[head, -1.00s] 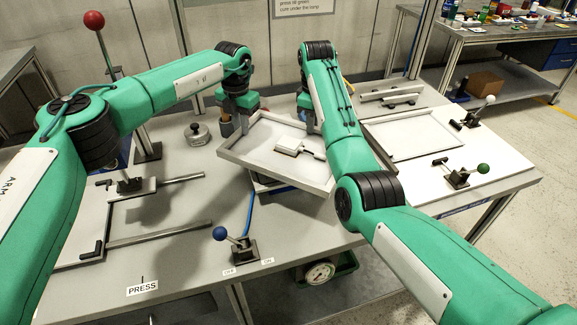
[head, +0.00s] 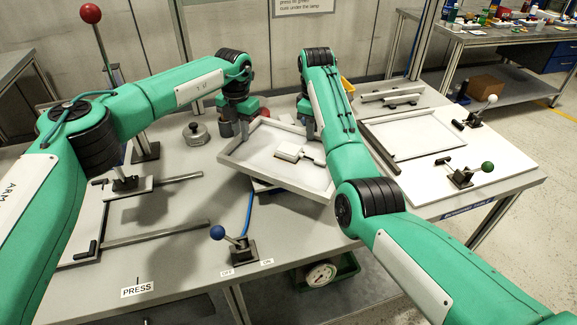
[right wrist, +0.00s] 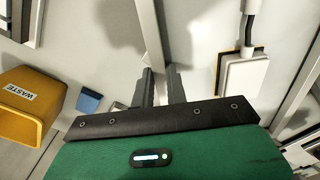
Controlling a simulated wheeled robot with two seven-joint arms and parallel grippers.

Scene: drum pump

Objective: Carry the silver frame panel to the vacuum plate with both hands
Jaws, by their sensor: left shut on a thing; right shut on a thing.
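The silver frame panel (head: 277,188), a pale sheet in a metal rim, is at the middle of the table, turned at an angle. My left gripper (head: 243,133) is shut on its far left edge. My right gripper (head: 310,132) is shut on its far right side, partly hidden by my right arm. In the right wrist view the fingers (right wrist: 161,88) close around a rim bar (right wrist: 152,45). A dark blue part under the panel, where the blue hose ends, may be the vacuum plate; it is mostly hidden. I cannot tell whether the panel touches it.
A white block with a handle (head: 289,152) lies within the panel's outline. A blue-knobbed lever (head: 218,233) marked OFF/ON stands in front. The press rails (head: 155,233) are at left, a white board (head: 472,150) with levers at right. A yellow WASTE bin (right wrist: 28,105) is near my right gripper.

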